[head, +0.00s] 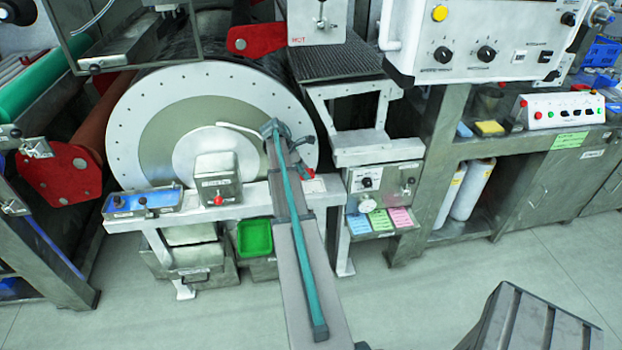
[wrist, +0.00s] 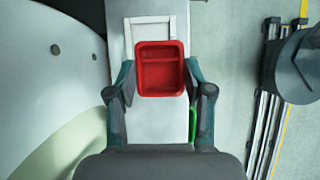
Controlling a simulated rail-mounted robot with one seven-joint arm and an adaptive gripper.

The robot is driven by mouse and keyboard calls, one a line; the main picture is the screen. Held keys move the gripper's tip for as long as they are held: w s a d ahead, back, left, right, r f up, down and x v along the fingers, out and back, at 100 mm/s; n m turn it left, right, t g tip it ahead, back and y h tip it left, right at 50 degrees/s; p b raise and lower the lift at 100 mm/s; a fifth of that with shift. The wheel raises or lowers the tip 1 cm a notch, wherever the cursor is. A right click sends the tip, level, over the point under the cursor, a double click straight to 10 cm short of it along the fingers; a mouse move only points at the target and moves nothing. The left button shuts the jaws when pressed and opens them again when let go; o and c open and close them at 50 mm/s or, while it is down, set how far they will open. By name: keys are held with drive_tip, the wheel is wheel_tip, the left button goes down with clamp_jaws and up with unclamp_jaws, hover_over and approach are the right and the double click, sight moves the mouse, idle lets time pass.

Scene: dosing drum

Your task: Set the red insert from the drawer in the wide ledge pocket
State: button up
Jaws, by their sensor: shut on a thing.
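The red insert (wrist: 160,72) is an open-topped, divided tray with rounded corners. In the wrist view my gripper (wrist: 160,88) is shut on it, one finger at each side. It is held above the white ledge (wrist: 148,122). A raised white rectangular frame on the ledge, perhaps the pocket (wrist: 147,20), lies just beyond the insert, which covers its near part. In the head view my arm hides most of the gripper at the right part of the ledge (head: 325,193). A small red patch there may be the insert. I cannot tell which unit is the drawer.
The large drum disc (head: 130,115) stands behind the ledge. A grey box with a red knob (head: 217,180) and a blue tray (head: 143,202) sit on the ledge to the left. A green bin (head: 254,238) is below. A control box (head: 385,180) stands at right. The front floor is partly clear.

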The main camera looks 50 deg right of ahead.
sight(308, 171)
drive_tip(key=d+f, duration=0.2)
drive_tip(key=f, duration=0.1)
drive_tip(key=shift+s+d+f+p, duration=0.2)
drive_tip(key=shift+s+d+p, duration=0.15)
drive_tip(key=shift+d+p, duration=0.05)
drive_tip(key=f, duration=0.1)
drive_tip(key=f+p, duration=0.1)
drive_tip(key=shift+d+f+p, duration=0.2)
drive_tip(key=shift+f+p, duration=0.1)
drive_tip(key=shift+f, duration=0.05)
drive_tip(key=shift+s+f, duration=0.1)
drive_tip(key=shift+f, duration=0.4)
drive_tip(key=o, duration=1.1)
drive_tip(key=shift+f, duration=0.1)
drive_tip(key=b+v, duration=0.3)
drive_tip(key=v, duration=0.9)
